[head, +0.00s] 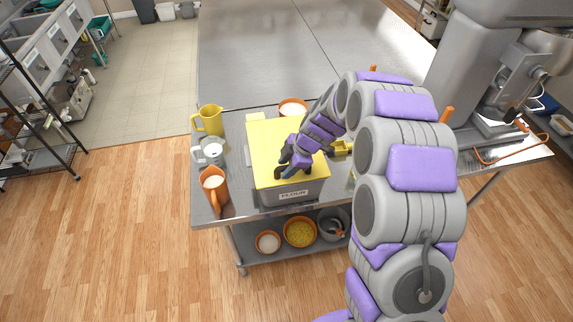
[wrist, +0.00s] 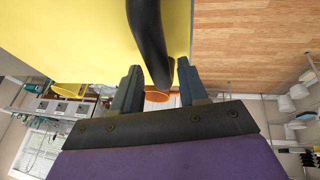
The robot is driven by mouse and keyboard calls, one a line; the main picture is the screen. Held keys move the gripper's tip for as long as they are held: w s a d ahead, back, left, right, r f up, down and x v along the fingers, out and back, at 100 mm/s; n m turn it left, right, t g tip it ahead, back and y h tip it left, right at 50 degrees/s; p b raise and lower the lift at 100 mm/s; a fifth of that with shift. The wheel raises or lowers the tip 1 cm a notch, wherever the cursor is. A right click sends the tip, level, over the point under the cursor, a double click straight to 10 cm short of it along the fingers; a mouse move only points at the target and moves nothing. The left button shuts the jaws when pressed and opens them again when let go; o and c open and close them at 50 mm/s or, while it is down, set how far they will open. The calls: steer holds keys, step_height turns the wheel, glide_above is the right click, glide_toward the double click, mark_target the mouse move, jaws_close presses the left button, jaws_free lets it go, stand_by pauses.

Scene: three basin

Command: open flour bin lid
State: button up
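The flour bin (head: 265,198) is a grey box with a FLOUR label, standing on the metal table. Its flat yellow lid (head: 270,140) is on top and looks closed; it also fills the upper left of the wrist view (wrist: 70,30). My gripper (head: 288,170) is over the lid's front part, near the front edge. In the wrist view, a black curved handle (wrist: 149,35) runs down between my two fingertips (wrist: 160,78). The fingers are spread, with a visible gap between the left finger and the handle. My arm hides the lid's right side.
A yellow scoop (head: 342,148) is at right. Several bowls sit on the lower shelf.

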jaws_close()
stand_by(0.5)
steer(key=shift+r, duration=0.1)
